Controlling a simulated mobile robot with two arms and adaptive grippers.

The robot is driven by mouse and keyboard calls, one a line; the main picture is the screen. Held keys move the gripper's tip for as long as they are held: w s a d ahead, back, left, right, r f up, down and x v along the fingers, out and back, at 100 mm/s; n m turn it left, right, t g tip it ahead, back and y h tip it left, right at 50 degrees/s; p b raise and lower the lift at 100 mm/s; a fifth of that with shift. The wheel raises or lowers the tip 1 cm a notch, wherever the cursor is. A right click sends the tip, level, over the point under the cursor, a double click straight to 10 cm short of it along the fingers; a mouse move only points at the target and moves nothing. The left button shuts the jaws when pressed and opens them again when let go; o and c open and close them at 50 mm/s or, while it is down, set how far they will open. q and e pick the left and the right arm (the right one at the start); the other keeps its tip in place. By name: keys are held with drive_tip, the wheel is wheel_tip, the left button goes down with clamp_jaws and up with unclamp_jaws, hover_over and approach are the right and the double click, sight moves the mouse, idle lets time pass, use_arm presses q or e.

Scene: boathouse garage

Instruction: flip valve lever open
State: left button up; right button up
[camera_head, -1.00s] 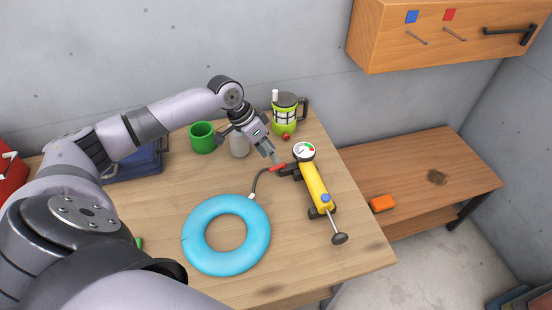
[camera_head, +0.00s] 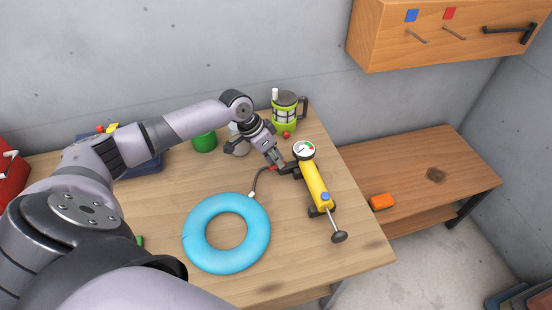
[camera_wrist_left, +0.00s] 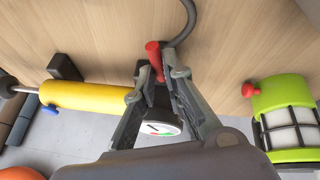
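The red valve lever (camera_wrist_left: 153,58) is at the hose end of the yellow pump (camera_head: 314,186). In the head view only a bit of red (camera_head: 273,168) shows beside my gripper. My left gripper (camera_head: 279,162) points down at the valve. In the left wrist view its two fingertips (camera_wrist_left: 154,66) stand apart on either side of the lever, with a small gap seeming to remain. The fingers partly hide the valve body. The pump's round gauge (camera_head: 304,150) is just right of the gripper. My right gripper is not in view.
A blue ring (camera_head: 202,258) lies in front, joined by a dark hose (camera_head: 258,183).

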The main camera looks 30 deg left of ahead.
use_arm(q)
clamp_jaws()
drive_tip(key=shift+r+m+p, duration=0.1)
drive_tip(key=shift+m+p, duration=0.2)
drive_tip(key=shift+w+a+m+g, duration=0.2)
drive_tip(key=shift+m+g, duration=0.1)
drive_tip(key=shift+m, duration=0.4)
drive_tip(key=o, duration=0.6)
unclamp_jaws()
